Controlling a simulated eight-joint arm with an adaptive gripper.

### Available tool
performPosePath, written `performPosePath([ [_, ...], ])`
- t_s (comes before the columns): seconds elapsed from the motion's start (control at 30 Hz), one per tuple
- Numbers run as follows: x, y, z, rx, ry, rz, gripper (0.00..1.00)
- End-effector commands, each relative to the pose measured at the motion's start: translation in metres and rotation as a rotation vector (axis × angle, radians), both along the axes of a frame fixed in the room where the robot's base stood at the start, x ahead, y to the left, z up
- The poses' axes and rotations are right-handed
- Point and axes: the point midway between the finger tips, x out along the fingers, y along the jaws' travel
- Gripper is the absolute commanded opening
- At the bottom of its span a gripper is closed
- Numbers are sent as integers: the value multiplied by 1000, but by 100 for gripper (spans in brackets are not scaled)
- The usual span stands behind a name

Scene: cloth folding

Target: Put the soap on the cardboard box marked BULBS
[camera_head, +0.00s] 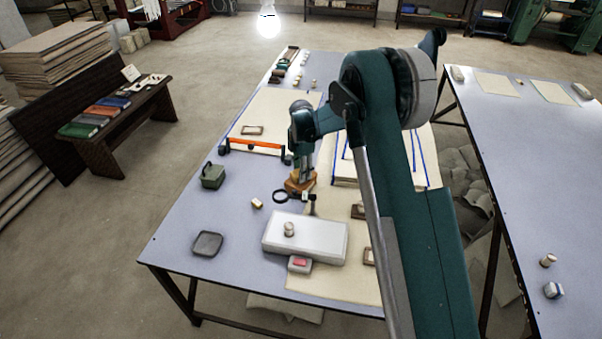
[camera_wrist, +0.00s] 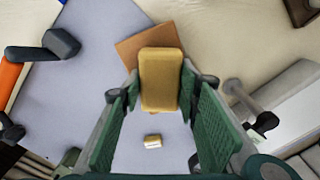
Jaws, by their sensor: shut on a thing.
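My gripper (camera_head: 303,172) is low over the grey-blue table in the head view. In the wrist view its green fingers (camera_wrist: 159,88) are shut on a tan-yellow block, which looks like the soap (camera_wrist: 161,72). A brown, cardboard-coloured square (camera_wrist: 133,47) shows behind the soap and is partly covered by it. It also shows in the head view as a brown shape (camera_head: 296,186) just under my gripper. This may be the cardboard box; no BULBS marking can be read. I cannot tell whether the soap touches it.
The table's front left is mostly clear around a dark tray (camera_head: 207,243).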

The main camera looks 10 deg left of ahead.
Motion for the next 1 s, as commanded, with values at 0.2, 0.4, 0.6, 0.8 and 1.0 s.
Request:
performPosePath([
  [0.2,0,0,-1,0,0,0,18],
  [0.4,0,0,-4,0,0,0,18],
  [0.6,0,0,-4,0,0,0,47],
  [0.8,0,0,-4,0,0,0,47],
  [1.0,0,0,-2,0,0,0,47],
])
